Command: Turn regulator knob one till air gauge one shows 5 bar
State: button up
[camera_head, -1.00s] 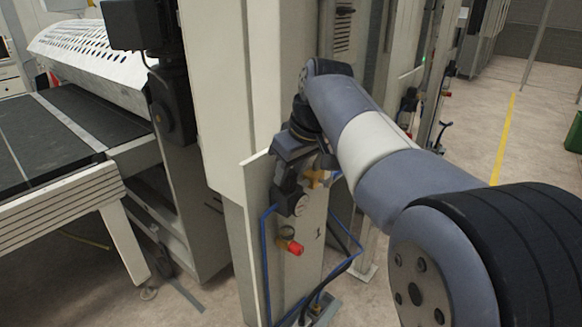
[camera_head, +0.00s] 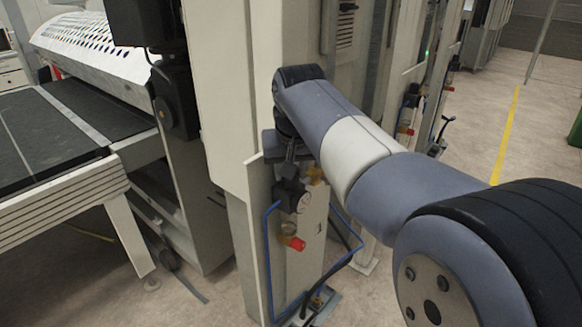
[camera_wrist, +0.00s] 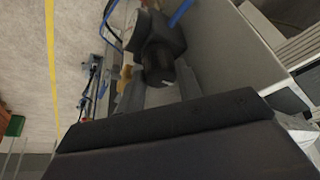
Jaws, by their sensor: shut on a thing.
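Regulator one is a dark block (camera_head: 284,194) on the beige panel of the machine column, below my gripper. The small round air gauge one (camera_head: 304,203) is on its front; its needle is too small to read. My gripper (camera_head: 290,155) points down over the regulator from above, partly hidden by my wrist. In the wrist view the black regulator knob (camera_wrist: 158,72) sits between the two grey fingers of my gripper (camera_wrist: 155,92), which are shut on it. The dark gripper body hides the lower part of that view.
A red-ended valve (camera_head: 296,243) and blue air hoses (camera_head: 267,262) sit below the regulator. A conveyor (camera_head: 70,203) stands at the left. Similar regulator fittings (camera_head: 408,110) are on the columns further right. Open floor with a yellow line (camera_head: 507,130) lies at the right.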

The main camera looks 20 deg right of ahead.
dwell(0.3)
jog(key=o, duration=0.7)
